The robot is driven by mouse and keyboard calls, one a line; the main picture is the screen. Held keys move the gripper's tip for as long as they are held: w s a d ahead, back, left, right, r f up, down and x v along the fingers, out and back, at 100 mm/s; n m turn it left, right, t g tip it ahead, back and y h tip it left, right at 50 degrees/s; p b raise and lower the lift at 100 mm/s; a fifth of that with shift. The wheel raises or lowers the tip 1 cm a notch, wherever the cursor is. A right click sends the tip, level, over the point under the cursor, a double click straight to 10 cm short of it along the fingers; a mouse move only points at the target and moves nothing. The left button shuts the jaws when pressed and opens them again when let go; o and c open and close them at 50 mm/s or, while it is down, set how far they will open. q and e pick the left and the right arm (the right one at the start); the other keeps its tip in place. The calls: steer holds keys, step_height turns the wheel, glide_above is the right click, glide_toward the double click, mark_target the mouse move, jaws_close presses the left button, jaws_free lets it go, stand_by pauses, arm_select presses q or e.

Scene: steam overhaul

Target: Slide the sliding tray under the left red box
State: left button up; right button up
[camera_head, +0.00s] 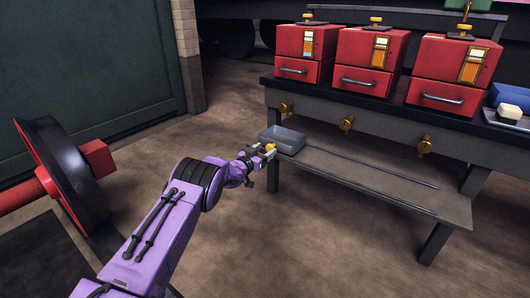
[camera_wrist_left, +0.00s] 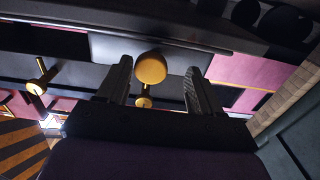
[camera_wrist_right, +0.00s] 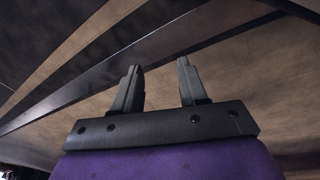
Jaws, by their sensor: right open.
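The sliding tray (camera_head: 287,141) is a shallow grey bin at the left end of the low shelf's rails, below the left red box (camera_head: 299,45). A yellow knob is at its near left side. My left gripper (camera_head: 262,158) is at this knob. In the left wrist view the round knob (camera_wrist_left: 151,68) is between the two spread fingers, with a gap on each side. My right gripper (camera_wrist_right: 158,68) is open and empty in the right wrist view, below a dark beam; it is out of the head view.
The low shelf (camera_head: 360,170) with thin rails is clear right of the tray. Brass spouts (camera_head: 346,123) hang from the bench front above it. Two more red boxes (camera_head: 367,52) stand on the bench. A red and black wheel (camera_head: 66,172) stands at left.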

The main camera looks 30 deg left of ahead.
arm_select(q)
steer(key=shift+w+d, duration=0.1)
steer(key=shift+d, duration=0.15)
steer(key=shift+s+r+p, duration=0.1)
steer(key=shift+s+p, duration=0.2)
steer(key=shift+p, duration=0.05)
steer(key=s+p, duration=0.4)
steer(key=s, duration=0.6)
steer(key=shift+a+p, duration=0.25)
steer(key=shift+p, duration=0.05)
arm_select(e)
steer(key=w+r, duration=0.1)
steer(key=r+m+t+h, duration=0.1)
steer(key=r, duration=0.1)
steer(key=w+r+m+t, duration=0.1)
steer(key=r, duration=0.1)
steer(key=shift+w+d+r, duration=0.1)
steer(key=shift+w+d, duration=0.25)
steer(key=shift+d, duration=0.05)
